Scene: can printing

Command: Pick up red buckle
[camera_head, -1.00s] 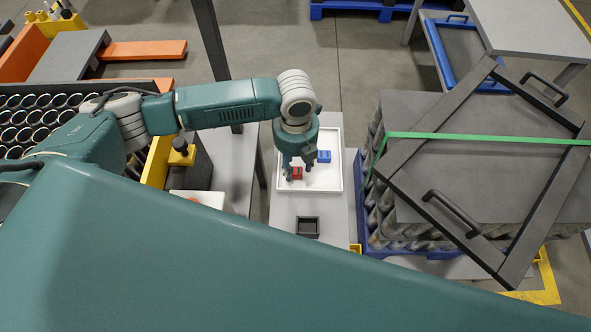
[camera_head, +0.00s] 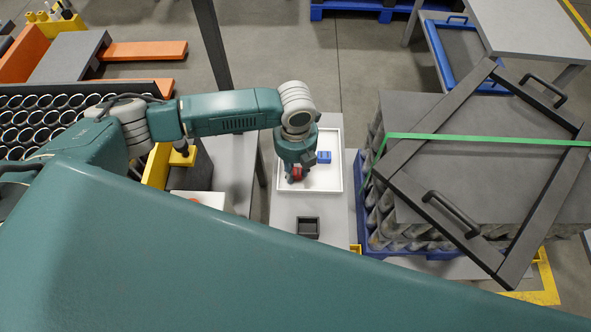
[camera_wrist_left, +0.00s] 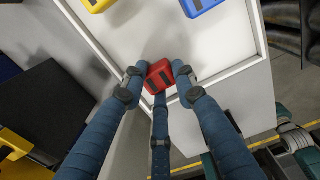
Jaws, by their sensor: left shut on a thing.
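The red buckle (camera_head: 299,173) is in the white tray (camera_head: 341,165), mostly hidden under my left gripper (camera_head: 294,178) in the head view. In the left wrist view the red buckle (camera_wrist_left: 160,70) sits between the fingers of my left gripper (camera_wrist_left: 158,82), which is shut on it. It is close to the tray's rim (camera_wrist_left: 232,70) there. I cannot tell whether it still touches the tray floor. My right gripper is not in view.
A blue buckle (camera_head: 324,157) lies in the tray near the left gripper. A yellow piece (camera_wrist_left: 97,4) shows at the top of the left wrist view. A small black box (camera_head: 308,227) stands in front of the tray. A stacked pallet (camera_head: 385,225) is to the right.

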